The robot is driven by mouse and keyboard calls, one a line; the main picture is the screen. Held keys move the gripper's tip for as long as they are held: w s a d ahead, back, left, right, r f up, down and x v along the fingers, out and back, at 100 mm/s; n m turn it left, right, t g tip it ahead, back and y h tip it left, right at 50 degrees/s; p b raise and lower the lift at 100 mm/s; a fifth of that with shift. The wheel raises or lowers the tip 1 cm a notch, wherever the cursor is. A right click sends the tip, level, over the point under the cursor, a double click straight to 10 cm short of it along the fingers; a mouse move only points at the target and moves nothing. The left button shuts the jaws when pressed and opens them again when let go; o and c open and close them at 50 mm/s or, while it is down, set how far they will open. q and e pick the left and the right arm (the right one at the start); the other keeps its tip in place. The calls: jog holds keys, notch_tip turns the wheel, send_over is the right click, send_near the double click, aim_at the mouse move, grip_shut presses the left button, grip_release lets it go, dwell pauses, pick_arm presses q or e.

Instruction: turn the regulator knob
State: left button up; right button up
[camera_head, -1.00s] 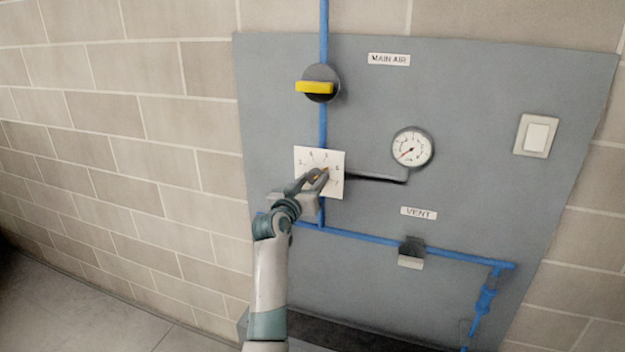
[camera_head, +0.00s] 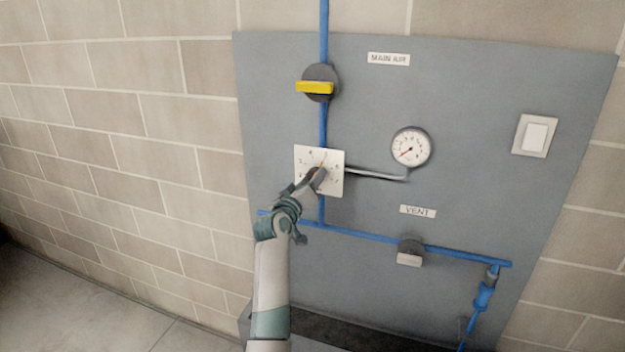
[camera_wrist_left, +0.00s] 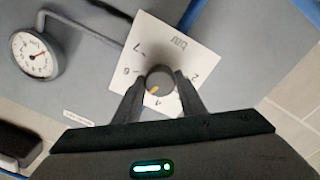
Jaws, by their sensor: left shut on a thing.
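The regulator's white dial plate (camera_head: 334,158) with printed numbers sits on the grey panel, below the yellow-handled valve. My left gripper (camera_head: 318,176) is at the plate and hides most of the knob in the head view. In the left wrist view, the dark round knob (camera_wrist_left: 159,79) with an orange mark stands in the middle of the plate (camera_wrist_left: 172,42). The fingers of my left gripper (camera_wrist_left: 159,92) are shut on the knob, one on each side. The orange mark points toward the gripper's palm in that view. My right gripper is not in view.
A round gauge (camera_head: 410,147) sits right of the plate, joined by a thin pipe (camera_head: 375,174). A yellow valve handle (camera_head: 314,87) is above and a vent valve (camera_head: 410,254) is lower right. Blue pipes (camera_head: 355,234) cross the panel. A white switch (camera_head: 535,136) is at right.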

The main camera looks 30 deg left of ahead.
pick_arm(q)
jog(key=o, duration=1)
jog(key=shift+s, duration=0.15)
jog(key=shift+b+v, duration=3.1)
jog(key=shift+v, duration=5.5)
